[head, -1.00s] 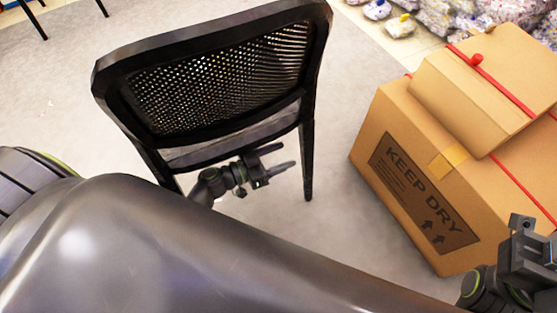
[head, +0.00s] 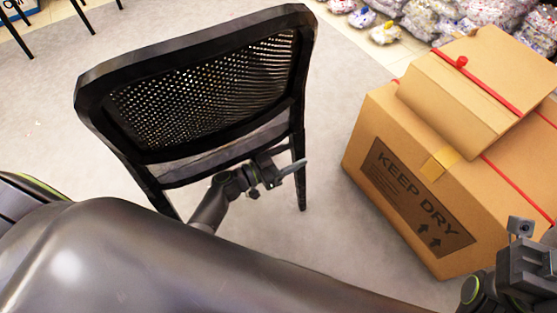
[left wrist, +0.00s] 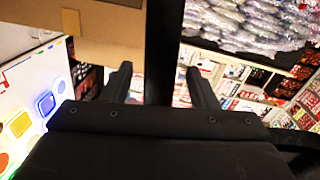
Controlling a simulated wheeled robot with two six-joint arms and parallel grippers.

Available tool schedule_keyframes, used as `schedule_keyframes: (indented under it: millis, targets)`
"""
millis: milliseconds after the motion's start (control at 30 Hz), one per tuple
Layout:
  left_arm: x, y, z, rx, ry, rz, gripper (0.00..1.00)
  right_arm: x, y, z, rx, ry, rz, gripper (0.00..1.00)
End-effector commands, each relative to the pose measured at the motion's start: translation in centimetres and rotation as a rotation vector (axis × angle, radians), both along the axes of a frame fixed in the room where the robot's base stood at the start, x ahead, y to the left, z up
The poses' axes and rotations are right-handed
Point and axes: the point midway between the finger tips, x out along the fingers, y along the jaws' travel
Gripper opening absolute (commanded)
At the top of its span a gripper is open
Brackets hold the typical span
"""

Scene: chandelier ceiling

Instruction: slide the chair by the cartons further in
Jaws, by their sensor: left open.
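The black chair (head: 292,97) with a woven-looking back stands left of the cartons, its back toward me. My left gripper (head: 294,158) is open at the chair's right-hand rear post, below the backrest. In the left wrist view a dark upright post (left wrist: 160,45) of the chair stands between the two open fingers (left wrist: 160,88); I cannot tell whether they touch it. The cartons (head: 365,165) are stacked right of the chair, marked "KEEP DRY". My right gripper (head: 525,262) is partly in view at the lower right, in front of the cartons; its jaws are unclear.
Grey floor (head: 335,90) lies clear between chair and cartons. Wrapped bags (head: 420,18) are heaped at the back right. Thin dark legs (head: 82,15) of other furniture stand at the far left. A white panel with coloured squares (left wrist: 35,100) shows in the wrist view.

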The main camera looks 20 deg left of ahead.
Motion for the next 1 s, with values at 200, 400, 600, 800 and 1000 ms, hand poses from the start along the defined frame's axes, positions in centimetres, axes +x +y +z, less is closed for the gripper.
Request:
schedule_keyframes:
  millis: [200,400,600,800,1000]
  targets:
    - [1.13,-1.04,-0.04,0.001,0.001,0.000,0.54,0.02,0.01,-0.06,0.000,0.001,-0.001,0.36]
    - [1.18,-1.09,-0.06,0.001,0.001,0.000,0.54,0.02,0.01,-0.06,0.000,0.001,-0.001,0.36]
    - [1.17,-1.08,-0.05,0.001,0.001,0.000,0.38,0.02,0.01,-0.06,0.000,0.000,-0.001,0.36]
    - [1.17,-1.06,-0.05,0.001,0.001,0.000,0.12,0.02,0.01,-0.05,0.001,0.000,-0.001,0.36]
    - [1.16,-1.06,-0.05,0.001,0.001,0.000,0.00,0.01,0.01,-0.05,0.001,0.000,-0.001,0.36]
